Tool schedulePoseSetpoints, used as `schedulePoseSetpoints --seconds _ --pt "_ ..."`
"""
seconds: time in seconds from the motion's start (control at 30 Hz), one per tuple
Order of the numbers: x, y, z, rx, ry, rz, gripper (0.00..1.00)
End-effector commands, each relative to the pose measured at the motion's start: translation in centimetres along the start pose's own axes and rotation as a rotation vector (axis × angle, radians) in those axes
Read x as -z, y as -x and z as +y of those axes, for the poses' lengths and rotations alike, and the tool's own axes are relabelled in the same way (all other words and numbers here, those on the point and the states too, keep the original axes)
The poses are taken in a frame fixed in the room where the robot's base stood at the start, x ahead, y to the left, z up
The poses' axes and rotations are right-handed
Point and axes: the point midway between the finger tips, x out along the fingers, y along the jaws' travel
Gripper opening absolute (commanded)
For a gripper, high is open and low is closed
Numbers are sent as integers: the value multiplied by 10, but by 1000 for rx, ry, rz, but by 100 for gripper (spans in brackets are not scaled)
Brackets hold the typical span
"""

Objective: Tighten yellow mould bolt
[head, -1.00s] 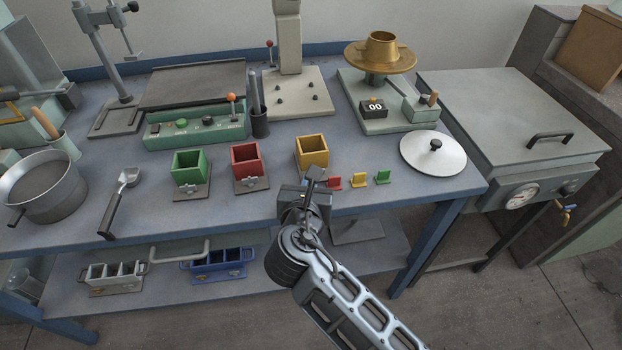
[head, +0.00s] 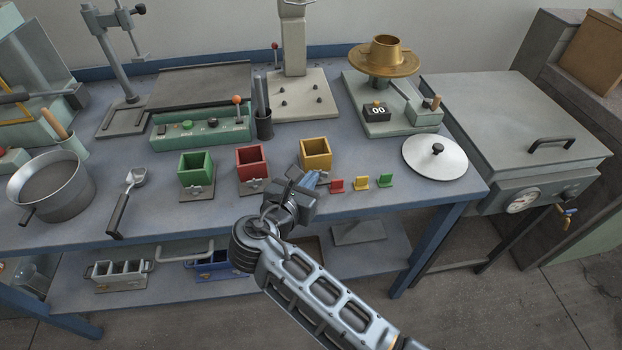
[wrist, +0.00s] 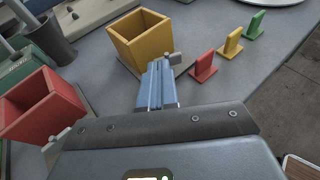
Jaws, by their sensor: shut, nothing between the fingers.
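The yellow mould (head: 316,153) is an open square box on a grey base at the front of the bench. It also shows at the top of the wrist view (wrist: 140,42). Its bolt (wrist: 176,60) shows as a small grey piece at the mould's front, just beyond my fingertips. In the head view my gripper hides the bolt. My gripper (head: 308,182) is in front of the yellow mould, with its blue fingers (wrist: 158,82) shut together and empty. Whether the fingertips touch the bolt, I cannot tell.
A red mould (head: 251,162) and a green mould (head: 195,168) stand to the left. Red (head: 337,185), yellow (head: 361,182) and green (head: 386,180) tags stand close on the right. A round lid (head: 435,160) lies farther right. The bench's front edge is just below.

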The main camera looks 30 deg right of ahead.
Motion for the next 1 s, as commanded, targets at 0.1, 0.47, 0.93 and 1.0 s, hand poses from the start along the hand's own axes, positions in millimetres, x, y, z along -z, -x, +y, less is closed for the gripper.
schedulePoseSetpoints --seconds 0.1,0.47,0.93,1.0 --pt "-3 0 6 81 -25 -2 0" --pt "-3 -4 11 276 -85 0 0" --pt "-3 -7 14 269 -85 0 0" --pt "-3 -7 14 268 -85 0 0"
